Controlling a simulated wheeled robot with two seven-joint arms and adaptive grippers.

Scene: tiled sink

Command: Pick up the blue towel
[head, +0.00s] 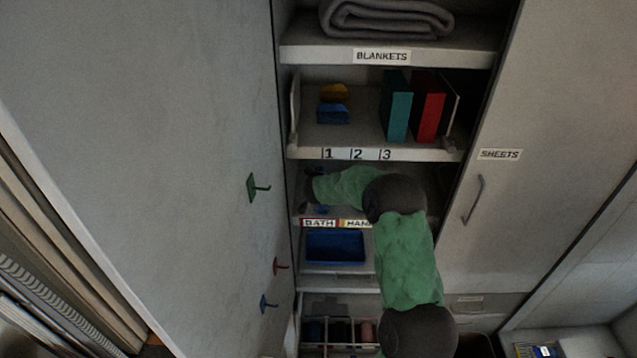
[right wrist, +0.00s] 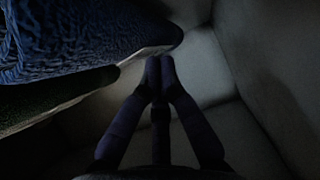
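The blue towel (right wrist: 75,35) fills the upper left of the right wrist view, with a coarse knitted surface. In the head view only a small blue patch (head: 321,210) shows on the shelf below my right forearm; I cannot tell if it is this towel. My right gripper (right wrist: 160,68) has its fingertips together just right of and below the towel's end, with nothing visible between them. In the head view the right gripper (head: 308,190) is a dark shape at the shelf's left side, mostly hidden. My left gripper is not in view.
A darker folded cloth (right wrist: 50,103) lies under the towel, with a pale strip between. The shelf with the "BATH" label (head: 319,223) is narrow, with a wall at its left. A blue bin (head: 335,246) stands below. Hooks (head: 256,187) project from the left panel.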

